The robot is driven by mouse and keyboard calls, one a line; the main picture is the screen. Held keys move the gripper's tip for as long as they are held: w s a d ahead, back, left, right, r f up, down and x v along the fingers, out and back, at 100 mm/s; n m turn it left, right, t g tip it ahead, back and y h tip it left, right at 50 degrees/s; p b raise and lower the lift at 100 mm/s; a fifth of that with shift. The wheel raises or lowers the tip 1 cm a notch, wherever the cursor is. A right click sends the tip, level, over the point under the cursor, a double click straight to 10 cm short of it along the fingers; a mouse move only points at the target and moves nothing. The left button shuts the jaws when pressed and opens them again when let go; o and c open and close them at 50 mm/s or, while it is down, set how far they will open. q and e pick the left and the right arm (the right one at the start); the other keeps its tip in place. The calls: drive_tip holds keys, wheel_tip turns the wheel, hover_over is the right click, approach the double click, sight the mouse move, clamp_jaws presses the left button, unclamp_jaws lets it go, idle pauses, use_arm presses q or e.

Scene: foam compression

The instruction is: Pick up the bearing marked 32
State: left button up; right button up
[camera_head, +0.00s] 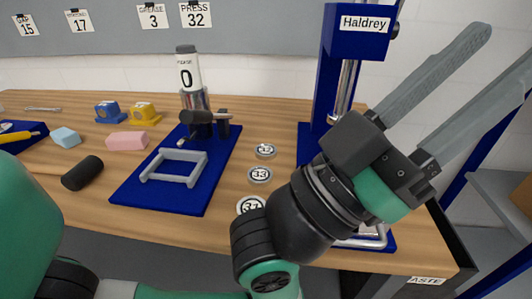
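Three round metal bearings lie in a column on the wooden table. The farthest bearing (265,150) has a small marking that looks like 32. My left gripper (508,50) comes in from the left across the front and points up and right. Its two long grey fingers are spread apart with nothing between them. It is well to the right of the bearings. My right gripper is not in view.
A blue press (324,80) labelled Haldrey stands behind my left gripper. A blue base (130,192) with a grey frame and upright gauge stands left of the bearings. A black cylinder (82,173), a pink block (127,141) and a dark waste bin (447,240) are also in view.

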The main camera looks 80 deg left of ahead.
use_arm(q)
drive_tip(key=o, duration=0.9)
